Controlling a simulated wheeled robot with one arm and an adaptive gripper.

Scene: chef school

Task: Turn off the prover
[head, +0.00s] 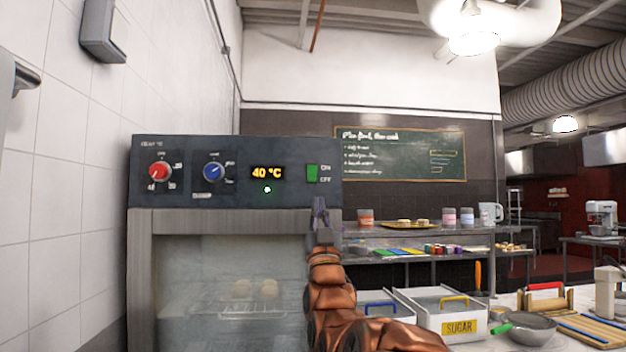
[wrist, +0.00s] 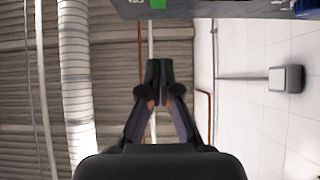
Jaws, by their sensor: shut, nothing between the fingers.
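The prover (head: 140,270) stands at the left in the head view, with a grey frame and a glass door. Its dark control panel (head: 235,190) has a red knob (head: 160,171), a blue knob (head: 213,172), a lit display (head: 267,173) reading 40 °C and a lit green light. The switch also shows at the top edge of the wrist view (wrist: 158,4). My gripper (head: 320,203) is shut and empty, pointing up just below and slightly right of the switch, apart from it in the wrist view (wrist: 156,65).
Pale rolls lie on a rack behind the prover's glass. To the right, a worktop holds a sugar bin (head: 440,312), a metal bowl (head: 525,328) and a wooden rack. Shelves (head: 400,228) with jars and trays stand behind. A tiled wall (head: 60,200) is close on the left.

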